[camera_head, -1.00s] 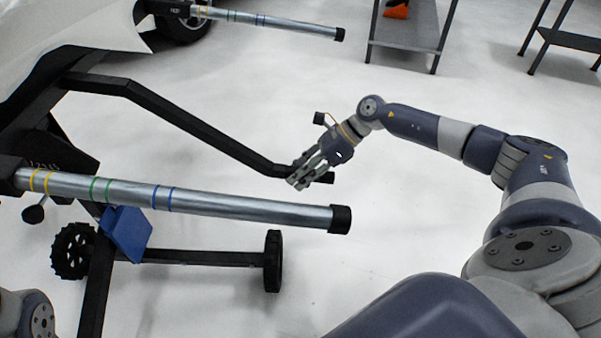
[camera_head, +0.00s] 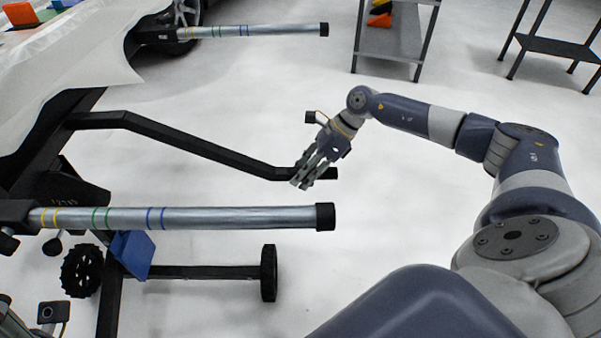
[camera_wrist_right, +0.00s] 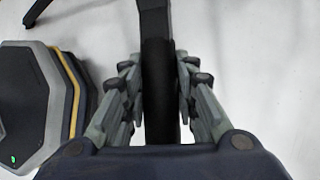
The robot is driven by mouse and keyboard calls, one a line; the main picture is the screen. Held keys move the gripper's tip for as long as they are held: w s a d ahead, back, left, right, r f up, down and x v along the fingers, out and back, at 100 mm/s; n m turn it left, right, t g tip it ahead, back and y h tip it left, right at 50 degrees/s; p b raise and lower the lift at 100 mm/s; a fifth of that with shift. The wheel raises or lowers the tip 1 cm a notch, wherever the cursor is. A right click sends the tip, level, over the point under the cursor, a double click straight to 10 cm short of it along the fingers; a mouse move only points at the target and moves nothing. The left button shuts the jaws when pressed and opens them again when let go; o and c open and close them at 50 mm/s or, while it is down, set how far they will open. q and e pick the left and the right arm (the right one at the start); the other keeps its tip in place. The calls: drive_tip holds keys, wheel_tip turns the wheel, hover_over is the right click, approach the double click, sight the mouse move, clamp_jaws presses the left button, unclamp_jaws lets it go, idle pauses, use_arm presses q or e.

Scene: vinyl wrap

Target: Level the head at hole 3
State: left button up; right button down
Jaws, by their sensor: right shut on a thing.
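The head carries two silver tubes with black end caps: a near tube (camera_head: 200,217) with yellow, green and blue bands, and a far tube (camera_head: 270,31). Both lie almost level in the head view. A bent black bar (camera_head: 190,147) runs between them. My right gripper (camera_head: 305,183) is shut on the bar near its right end. In the right wrist view the bar (camera_wrist_right: 157,70) runs between the fingers. Small numbers mark a black plate (camera_head: 62,188) at the left, but I cannot tell which hole is engaged. The left gripper's fingers are not visible.
A black frame with wheels (camera_head: 268,273) and a blue piece (camera_head: 133,254) stands below the near tube. A white sheet (camera_head: 70,55) is at upper left. Shelves (camera_head: 395,40) stand at the back. The floor right of the tubes is clear.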

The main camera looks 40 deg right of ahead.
drive_tip(key=shift+r, duration=0.1)
drive_tip(key=c, duration=1.2)
unclamp_jaws()
drive_tip(key=shift+c, duration=0.2)
drive_tip(key=shift+d, duration=0.1)
drive_tip(key=v, duration=1.2)
